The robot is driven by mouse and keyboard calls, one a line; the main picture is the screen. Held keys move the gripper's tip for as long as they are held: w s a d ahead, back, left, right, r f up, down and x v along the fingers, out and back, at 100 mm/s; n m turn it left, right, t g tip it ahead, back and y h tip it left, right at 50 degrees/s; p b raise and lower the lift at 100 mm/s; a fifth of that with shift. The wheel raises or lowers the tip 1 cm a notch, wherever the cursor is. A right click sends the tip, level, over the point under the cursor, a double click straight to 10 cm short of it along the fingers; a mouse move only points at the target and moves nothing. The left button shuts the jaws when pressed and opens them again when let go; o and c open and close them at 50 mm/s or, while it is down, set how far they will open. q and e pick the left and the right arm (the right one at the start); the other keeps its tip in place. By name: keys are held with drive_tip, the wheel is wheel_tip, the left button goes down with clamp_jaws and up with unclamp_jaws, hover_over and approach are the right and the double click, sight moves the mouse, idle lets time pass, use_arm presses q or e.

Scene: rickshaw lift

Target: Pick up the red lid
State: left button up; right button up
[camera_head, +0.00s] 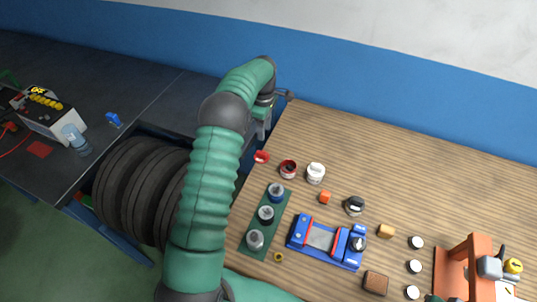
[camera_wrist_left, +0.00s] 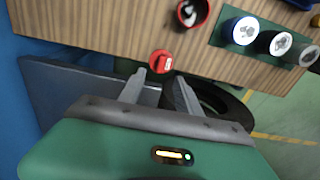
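The red lid (camera_head: 261,156) lies at the left edge of the wooden table, beside a red container (camera_head: 288,169). In the left wrist view the red lid (camera_wrist_left: 161,61) is just ahead of the fingertips, at the table edge. My left gripper (camera_wrist_left: 160,77) has its two fingers apart with nothing between them. In the head view the left gripper (camera_head: 266,129) is above the table's left edge, a little behind the lid, partly hidden by its arm. My right gripper is not in view.
A white jar (camera_head: 315,173), a green tray (camera_head: 248,243) of small jars and a blue vise-like fixture (camera_head: 326,242) stand on the table. Black tyres (camera_head: 127,190) are left of it. A blue wall (camera_head: 400,110) is behind. The table's back is clear.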

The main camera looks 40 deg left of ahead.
use_arm(q)
hover_over(261, 152)
drive_tip(key=w, duration=0.1)
drive_tip(key=f, duration=0.4)
drive_tip(key=d+f, duration=0.1)
drive_tip(key=f, duration=0.1)
drive_tip(key=shift+p, duration=0.3)
drive_tip(key=f, duration=0.1)
drive_tip(key=f+p, duration=0.1)
drive_tip(key=f, duration=0.1)
drive_tip(key=s+a+f, duration=0.1)
drive_tip(key=f, duration=0.1)
drive_tip(key=shift+a+p, duration=0.1)
drive_tip(key=shift+p, duration=0.25)
drive_tip(key=shift+f, duration=0.35)
drive_tip(key=shift+w+d+f, duration=0.1)
drive_tip(key=shift+d, duration=0.25)
drive_tip(key=c, duration=0.4)
drive_tip(key=shift+a, duration=0.25)
clamp_jaws()
